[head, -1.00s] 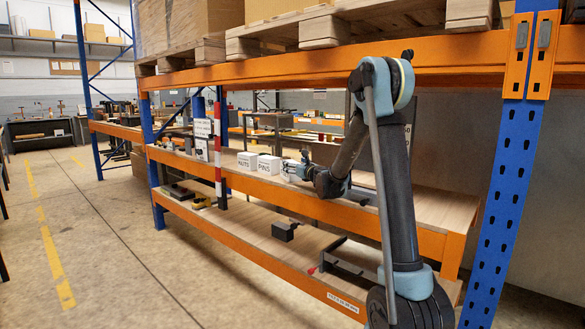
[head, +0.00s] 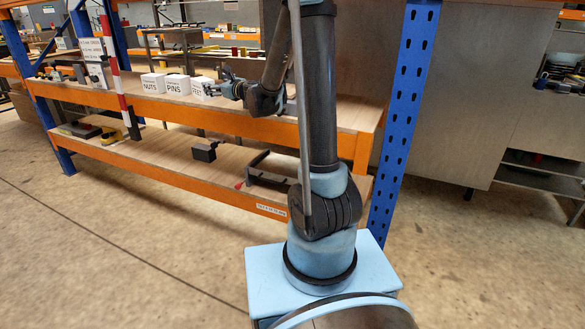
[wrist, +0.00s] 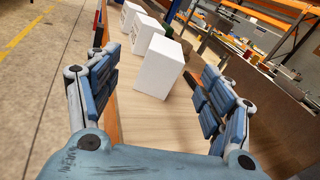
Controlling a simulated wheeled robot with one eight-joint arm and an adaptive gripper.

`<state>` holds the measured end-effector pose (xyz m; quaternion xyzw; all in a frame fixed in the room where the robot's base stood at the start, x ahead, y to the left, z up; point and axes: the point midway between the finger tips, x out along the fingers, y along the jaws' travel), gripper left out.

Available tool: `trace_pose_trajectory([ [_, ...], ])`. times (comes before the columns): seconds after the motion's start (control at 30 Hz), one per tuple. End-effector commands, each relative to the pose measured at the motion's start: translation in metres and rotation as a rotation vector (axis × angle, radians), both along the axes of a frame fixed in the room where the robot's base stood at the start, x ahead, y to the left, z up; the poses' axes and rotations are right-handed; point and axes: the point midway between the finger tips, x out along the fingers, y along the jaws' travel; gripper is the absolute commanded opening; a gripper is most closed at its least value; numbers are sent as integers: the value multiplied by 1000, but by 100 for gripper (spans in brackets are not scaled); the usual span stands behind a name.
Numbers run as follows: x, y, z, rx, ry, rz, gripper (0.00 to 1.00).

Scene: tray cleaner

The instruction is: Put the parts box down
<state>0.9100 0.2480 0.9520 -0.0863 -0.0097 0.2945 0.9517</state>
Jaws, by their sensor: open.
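Three white boxes stand in a row on the upper wooden shelf in the head view: one marked NUTS (head: 153,84), one marked PINS (head: 178,86), and a third box (head: 201,88) whose label is partly readable. My gripper (head: 219,89) is just right of the third box, at shelf height. In the wrist view the nearest white box (wrist: 158,66) stands upright on the shelf board, ahead of the open fingers (wrist: 160,80), with a gap on each side. The two other boxes show behind it. Nothing is held.
An orange beam (head: 260,128) edges the upper shelf (head: 345,112). A red-and-white post (head: 117,70) stands left of the boxes. A blue upright (head: 405,110) is at right. The lower shelf holds a dark block (head: 204,152) and a black frame (head: 268,172). Shelf board right of my gripper is clear.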

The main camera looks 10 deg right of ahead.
Motion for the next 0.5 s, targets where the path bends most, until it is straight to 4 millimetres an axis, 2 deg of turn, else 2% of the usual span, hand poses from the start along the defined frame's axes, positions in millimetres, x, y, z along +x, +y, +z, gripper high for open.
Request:
trace_pose_trajectory([
  [0.23,-67,-11,7,-411,-158,136,74],
  [0.5,-145,-33,-13,-857,-306,327,74],
])
